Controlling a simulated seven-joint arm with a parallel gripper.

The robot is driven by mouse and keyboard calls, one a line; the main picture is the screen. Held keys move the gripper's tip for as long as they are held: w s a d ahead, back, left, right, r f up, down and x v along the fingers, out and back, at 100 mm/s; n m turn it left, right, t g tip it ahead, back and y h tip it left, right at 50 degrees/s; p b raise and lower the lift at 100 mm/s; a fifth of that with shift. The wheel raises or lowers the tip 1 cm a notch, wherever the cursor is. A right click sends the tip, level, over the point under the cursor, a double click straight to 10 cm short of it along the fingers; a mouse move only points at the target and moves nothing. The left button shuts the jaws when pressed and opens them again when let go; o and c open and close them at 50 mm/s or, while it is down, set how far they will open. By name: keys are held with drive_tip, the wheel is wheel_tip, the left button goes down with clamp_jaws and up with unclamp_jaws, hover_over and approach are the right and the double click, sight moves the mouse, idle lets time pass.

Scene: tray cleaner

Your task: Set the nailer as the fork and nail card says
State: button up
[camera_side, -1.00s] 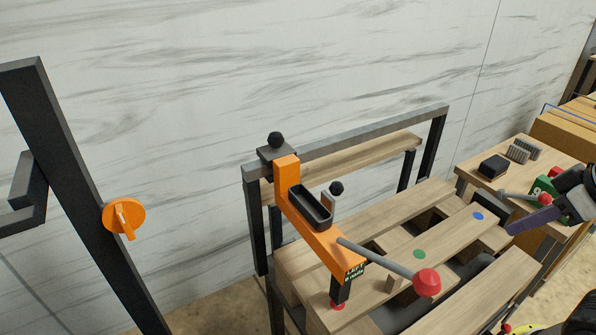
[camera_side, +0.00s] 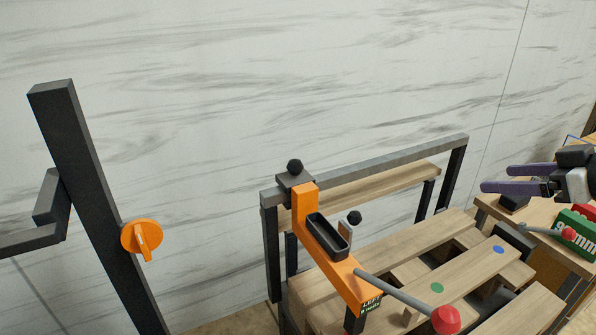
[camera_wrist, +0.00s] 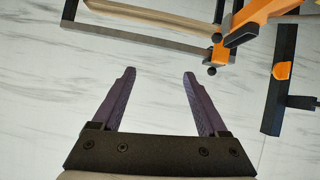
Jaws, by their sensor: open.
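The orange nailer (camera_side: 345,273) sits on a grey rail (camera_side: 380,162) over a wooden pallet, with a black trough (camera_side: 327,236) on top. A lever ending in a red knob (camera_side: 446,320) sticks out from it toward the lower right. Its dark label (camera_side: 370,304) seems to read LEFT, with a small line below. The nailer also shows in the wrist view (camera_wrist: 258,17). My gripper (camera_side: 497,178) is open and empty, right of the rail above the side table. Its purple fingers point left, well apart from the nailer. No fork and nail card can be made out.
An orange dial (camera_side: 141,238) is on a dark post (camera_side: 95,170) at left. The pallet board (camera_side: 465,275) bears green and blue dots. A green block (camera_side: 577,234) marked with mm and a red-knobbed lever stand on the side table (camera_side: 490,209) at right.

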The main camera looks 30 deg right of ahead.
sight(295, 167)
drive_tip(key=w+a+r+n+t+y, duration=0.3)
drive_tip(key=w, duration=0.5)
drive_tip(key=w+a+r+n+t+y, duration=0.2)
drive_tip(key=w+a+r+n+t, duration=0.15)
drive_tip(key=w, duration=0.35)
drive_tip(key=w+a+f+n+g+y, duration=0.1)
drive_tip(key=w+a+f+g+y, duration=0.15)
drive_tip(key=f, duration=0.55)
drive_tip(key=w+a+f+n+g+y, duration=0.1)
drive_tip(key=w+a+f+y, duration=0.25)
drive_tip(key=f, duration=0.55)
drive_tip(key=shift+m, duration=0.25)
drive_tip(key=x, duration=1.4)
drive_tip(key=shift+w+a+r, duration=0.15)
drive_tip(key=shift+a, duration=0.05)
drive_tip(key=shift+c, duration=0.2)
clamp_jaws()
